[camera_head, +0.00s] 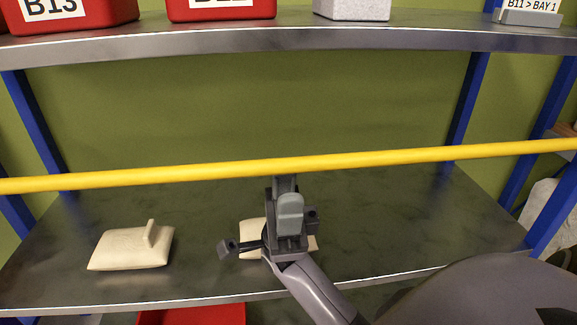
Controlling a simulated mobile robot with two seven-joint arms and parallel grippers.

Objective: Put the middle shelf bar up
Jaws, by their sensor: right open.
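The yellow shelf bar (400,157) runs across the whole width of the view in front of the middle shelf (400,225), slightly higher at its right end. Both its ends are cut off or hard to see at the frame edges. My right gripper (285,190) reaches in from the lower right and is open. Its tip is at the lower edge of the bar near the middle; I cannot tell whether it touches. My left gripper is not in view.
Another cream block (251,232) is partly hidden behind my gripper. Red bins (75,18) and a pale box (352,10) stand on the upper shelf (420,40). Blue posts (467,110) flank the shelf.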

